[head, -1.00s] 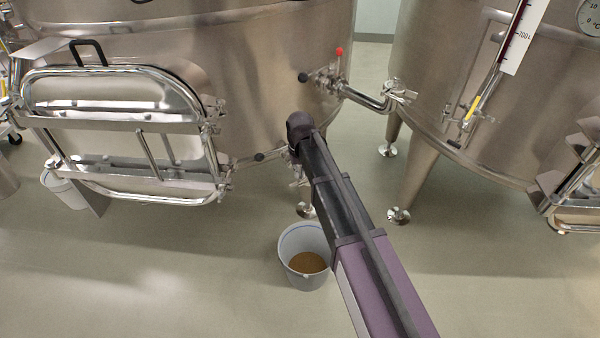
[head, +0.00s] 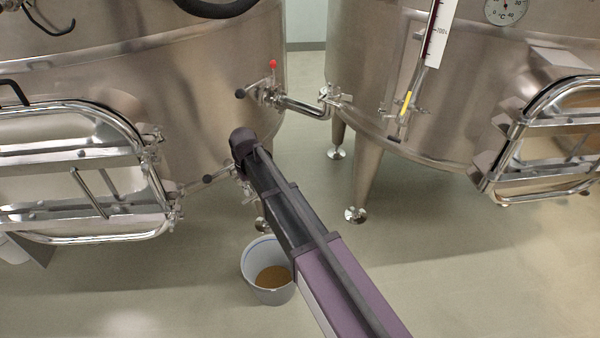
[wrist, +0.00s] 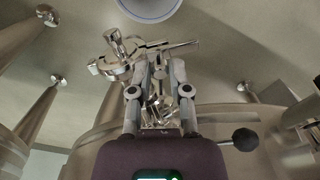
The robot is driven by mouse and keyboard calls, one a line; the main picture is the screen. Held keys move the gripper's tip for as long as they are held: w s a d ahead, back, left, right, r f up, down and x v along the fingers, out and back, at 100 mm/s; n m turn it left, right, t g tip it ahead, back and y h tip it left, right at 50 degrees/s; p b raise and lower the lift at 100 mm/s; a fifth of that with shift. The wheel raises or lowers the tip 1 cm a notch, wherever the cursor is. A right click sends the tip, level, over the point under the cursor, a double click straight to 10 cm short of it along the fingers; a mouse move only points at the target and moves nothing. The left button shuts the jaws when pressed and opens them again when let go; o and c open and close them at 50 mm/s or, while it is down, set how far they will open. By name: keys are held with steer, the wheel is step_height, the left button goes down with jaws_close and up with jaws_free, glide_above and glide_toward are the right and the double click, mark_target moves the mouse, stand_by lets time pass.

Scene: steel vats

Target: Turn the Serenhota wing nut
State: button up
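A steel clamp with a wing-like nut (wrist: 116,42) shows in the wrist view, on a pipe fitting just beyond and left of my fingertips. No name label is readable, so I cannot tell whether it is the Serenhota one. My gripper (wrist: 159,64) has its two fingers apart, with a shiny fitting (wrist: 158,108) seen between them; whether they touch it is unclear. In the head view my arm reaches to the low outlet of the left vat (head: 215,85). The gripper itself is hidden there behind the arm.
A white bucket (head: 252,262) with brown contents stands on the floor below the outlet. A black-knobbed handle (wrist: 243,140) is right of my gripper. A red-knobbed valve and pipe (head: 300,105) lead to the right vat (head: 460,115). Open floor lies in front.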

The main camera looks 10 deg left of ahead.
steer(key=shift+m, duration=0.4)
